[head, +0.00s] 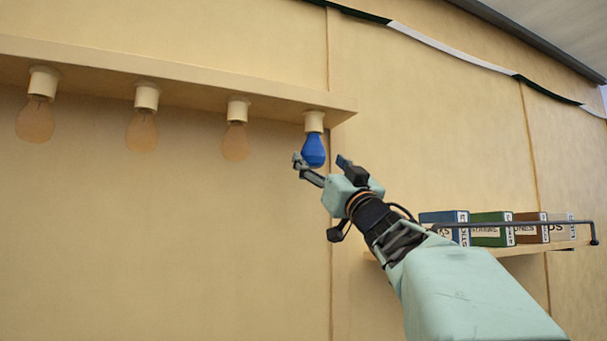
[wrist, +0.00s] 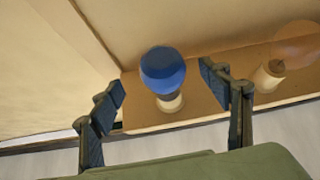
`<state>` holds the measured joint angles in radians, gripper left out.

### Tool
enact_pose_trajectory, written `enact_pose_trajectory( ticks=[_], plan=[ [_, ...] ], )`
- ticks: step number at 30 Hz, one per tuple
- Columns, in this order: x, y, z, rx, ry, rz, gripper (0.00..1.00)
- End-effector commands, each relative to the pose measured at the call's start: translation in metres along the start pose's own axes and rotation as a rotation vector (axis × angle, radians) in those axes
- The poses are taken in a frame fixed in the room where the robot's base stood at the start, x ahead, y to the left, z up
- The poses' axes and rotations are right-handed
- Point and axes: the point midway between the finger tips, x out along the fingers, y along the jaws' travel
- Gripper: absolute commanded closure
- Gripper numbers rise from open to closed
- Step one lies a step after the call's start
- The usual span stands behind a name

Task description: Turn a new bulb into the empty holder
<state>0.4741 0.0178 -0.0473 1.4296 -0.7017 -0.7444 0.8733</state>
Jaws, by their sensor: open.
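A blue bulb (head: 314,151) sits in the cream holder (head: 314,121) at the right end of the row, under the wooden ledge. In the wrist view the blue bulb (wrist: 162,70) and its holder (wrist: 170,103) show between the fingers. My gripper (head: 322,163) is open just below and around the lower part of the bulb. In the wrist view the fingers of my gripper (wrist: 163,98) stand apart on either side, with a gap to the bulb on each side. No empty holder shows.
Three clear orange-tinted bulbs (head: 141,131) hang in holders to the left along the ledge (head: 190,82). A shelf (head: 540,247) with several labelled boxes (head: 491,229) and a dark rail stands at the right. The wall below the bulbs is clear.

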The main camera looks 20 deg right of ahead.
Motion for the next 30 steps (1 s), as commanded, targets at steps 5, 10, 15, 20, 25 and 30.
enact_pose_trajectory(
  ticks=[5, 10, 15, 20, 25, 30],
  plan=[
    [-0.0023, -0.0038, 0.0018, -0.04, 0.001, 0.05, 0.3],
    [-0.0032, -0.006, 0.0017, -0.074, -0.004, 0.096, 0.3],
    [-0.0028, -0.0058, 0.0009, -0.103, -0.003, 0.134, 0.3],
    [-0.0029, -0.0074, 0.0006, -0.126, -0.004, 0.165, 0.3],
    [-0.0031, -0.0083, -0.0001, -0.143, -0.01, 0.189, 0.3],
    [-0.0019, -0.0084, -0.0017, -0.149, -0.013, 0.195, 0.3]
  ],
)
